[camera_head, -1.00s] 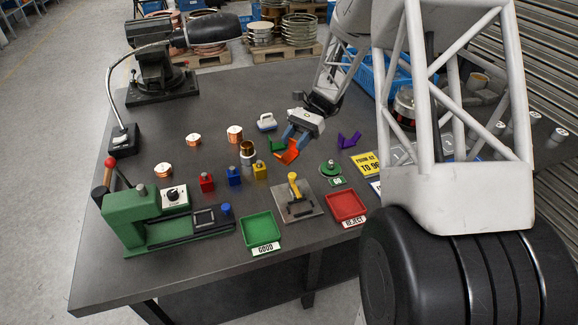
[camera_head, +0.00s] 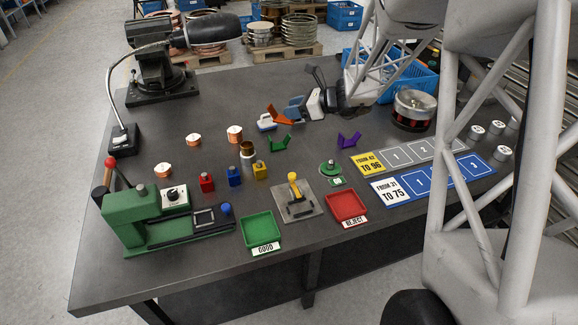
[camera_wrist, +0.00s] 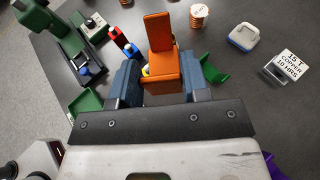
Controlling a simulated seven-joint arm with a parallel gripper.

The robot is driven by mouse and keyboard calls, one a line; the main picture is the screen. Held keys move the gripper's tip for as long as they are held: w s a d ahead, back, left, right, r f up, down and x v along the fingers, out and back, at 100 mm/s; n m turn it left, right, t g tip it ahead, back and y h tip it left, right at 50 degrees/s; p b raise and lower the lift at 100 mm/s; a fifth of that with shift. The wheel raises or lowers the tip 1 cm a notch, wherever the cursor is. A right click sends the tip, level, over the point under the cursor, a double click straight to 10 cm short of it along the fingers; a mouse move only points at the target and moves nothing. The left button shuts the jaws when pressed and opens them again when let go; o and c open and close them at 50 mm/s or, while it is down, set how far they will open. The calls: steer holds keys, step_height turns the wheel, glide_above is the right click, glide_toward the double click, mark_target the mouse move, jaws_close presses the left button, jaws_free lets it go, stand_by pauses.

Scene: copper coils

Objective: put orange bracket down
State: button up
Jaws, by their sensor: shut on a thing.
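The orange bracket (camera_head: 279,115) is an L-shaped piece, held between the blue fingers of my gripper (camera_head: 291,112). In the wrist view the bracket (camera_wrist: 160,62) sits tilted between the two fingertips of my gripper (camera_wrist: 160,85), with one flange standing up. My gripper is shut on it. In the head view the bracket appears above the table's back half, beside the white-and-blue block (camera_head: 266,123) and behind the green bracket (camera_head: 279,143). Its height above the table is hard to tell. A purple bracket (camera_head: 349,140) lies to the right on the table.
Copper coils (camera_head: 235,134) stand to the left, with red, blue and yellow blocks (camera_head: 260,170) in front. A green tray (camera_head: 259,230) and a red tray (camera_head: 347,205) lie at the front. A black-and-red round device (camera_head: 413,110) stands right. Bare table (camera_head: 315,155) shows between the brackets.

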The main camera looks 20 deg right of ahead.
step_height(320, 180, down, 10)
steer(key=d+m+t+h, duration=0.1)
steer(key=shift+w+d+m+t, duration=0.2)
steer(key=shift+w+m+t, duration=0.1)
steer(key=shift+w+m, duration=0.1)
stand_by(0.5)
steer(key=shift+f, duration=3.05)
steer(key=shift+f, duration=0.15)
steer(key=shift+f, duration=1.75)
steer(key=o, duration=1)
steer(key=shift+f, duration=0.1)
steer(key=shift+c, duration=0.2)
